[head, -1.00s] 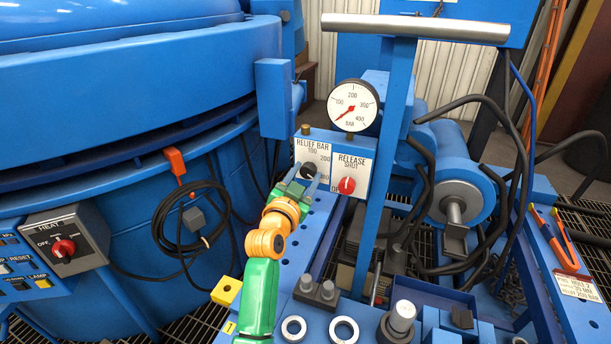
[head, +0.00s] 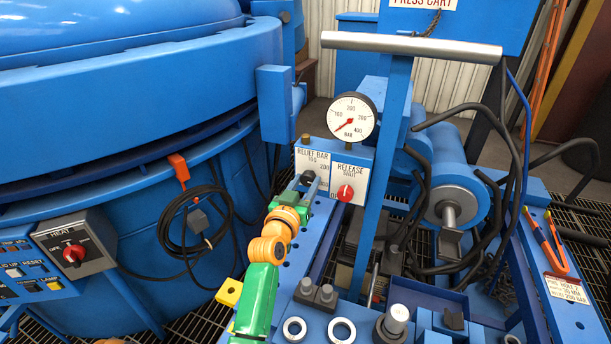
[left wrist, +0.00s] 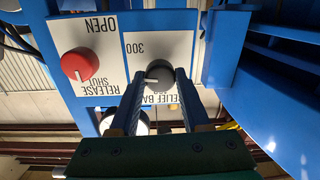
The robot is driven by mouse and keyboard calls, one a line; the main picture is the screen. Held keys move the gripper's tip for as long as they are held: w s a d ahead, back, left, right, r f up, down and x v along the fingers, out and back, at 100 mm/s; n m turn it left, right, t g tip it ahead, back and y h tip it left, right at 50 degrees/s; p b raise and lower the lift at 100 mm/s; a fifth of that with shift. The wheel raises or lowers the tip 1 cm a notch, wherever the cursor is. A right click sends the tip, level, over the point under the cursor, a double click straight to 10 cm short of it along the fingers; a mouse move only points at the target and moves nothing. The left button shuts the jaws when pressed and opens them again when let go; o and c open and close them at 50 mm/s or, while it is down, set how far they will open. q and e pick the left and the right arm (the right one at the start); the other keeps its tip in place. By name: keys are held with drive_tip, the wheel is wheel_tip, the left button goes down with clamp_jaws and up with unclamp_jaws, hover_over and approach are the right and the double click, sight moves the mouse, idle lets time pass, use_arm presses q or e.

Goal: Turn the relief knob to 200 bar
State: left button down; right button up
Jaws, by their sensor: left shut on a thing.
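The relief knob (head: 308,177) is a dark round knob on the white RELIEF BAR plate (head: 312,160). In the left wrist view the knob (left wrist: 160,73) sits between the two fingers of my left gripper (left wrist: 160,77), which is shut on it. The plate looks upside down there, with 300 at the upper left. The knob's white mark points left in that view, slightly down; no 200 shows beside it, and the left finger covers that area. In the head view my left gripper (head: 306,183) reaches the knob from below. My right gripper is not in view.
The red release knob (head: 345,193) is close beside, on its own plate. A pressure gauge (head: 351,117) stands above, its needle low at the left. A blue post with a grey handle bar (head: 410,46) rises just right. The furnace (head: 120,90) fills the left.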

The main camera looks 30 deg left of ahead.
use_arm(q)
drive_tip(key=n+p, duration=0.2)
drive_tip(key=n, duration=0.1)
drive_tip(key=shift+r, duration=0.2)
drive_tip(key=shift+f+n+p, duration=0.1)
drive_tip(key=shift+n+p, duration=0.65)
drive_tip(key=shift+n, duration=1.05)
drive_tip(key=shift+c, duration=1.8)
unclamp_jaws()
drive_tip(key=v, duration=0.7)
drive_tip(key=shift+p, duration=0.45)
